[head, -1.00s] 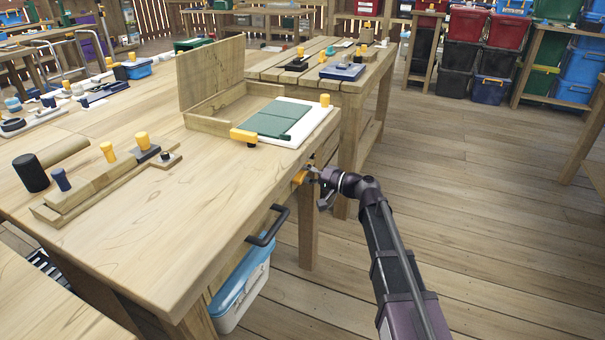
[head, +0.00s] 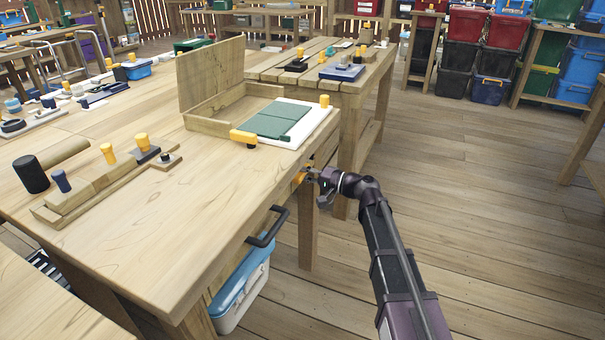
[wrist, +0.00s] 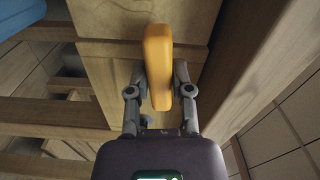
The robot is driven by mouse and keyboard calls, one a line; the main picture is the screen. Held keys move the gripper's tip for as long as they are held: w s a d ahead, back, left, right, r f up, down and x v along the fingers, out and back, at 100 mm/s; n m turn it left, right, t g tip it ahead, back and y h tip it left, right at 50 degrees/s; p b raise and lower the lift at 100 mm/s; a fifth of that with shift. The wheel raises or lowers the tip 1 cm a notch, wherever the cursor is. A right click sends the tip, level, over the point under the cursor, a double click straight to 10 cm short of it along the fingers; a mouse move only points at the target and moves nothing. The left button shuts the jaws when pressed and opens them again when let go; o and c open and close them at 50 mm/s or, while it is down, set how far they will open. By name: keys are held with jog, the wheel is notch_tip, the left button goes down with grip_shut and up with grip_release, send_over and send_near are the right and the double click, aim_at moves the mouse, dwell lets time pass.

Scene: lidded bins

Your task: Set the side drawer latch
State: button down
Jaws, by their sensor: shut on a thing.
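The side drawer latch is a yellow-orange handle (head: 299,178) on the side of the wooden workbench, below the tabletop edge. In the wrist view the latch (wrist: 157,62) is a long rounded bar standing nearly upright in the picture, in front of a wooden panel. My gripper (head: 312,174) is at the latch at the bench's side. In the wrist view my gripper (wrist: 160,84) has one finger on each side of the latch's lower part and is shut on it. The latch's mount is hidden behind the bar.
The workbench top (head: 150,225) overhangs beside my gripper. A black handle (head: 267,228) and a blue-lidded bin (head: 238,292) are below it, nearer. A bench leg (head: 307,235) stands close to my arm. The floor (head: 470,220) to the right is clear.

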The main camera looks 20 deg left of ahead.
jog(key=shift+r+m, duration=0.2)
jog(key=shift+m, duration=0.6)
jog(key=c, duration=0.5)
grip_release()
jog(key=shift+s+d, duration=0.15)
jog(key=shift+d, duration=1.85)
jog(key=shift+s+d, duration=0.15)
jog(key=shift+d, duration=1.85)
jog(key=shift+s+d, duration=0.15)
jog(key=shift+d, duration=1.85)
jog(key=shift+f, duration=0.1)
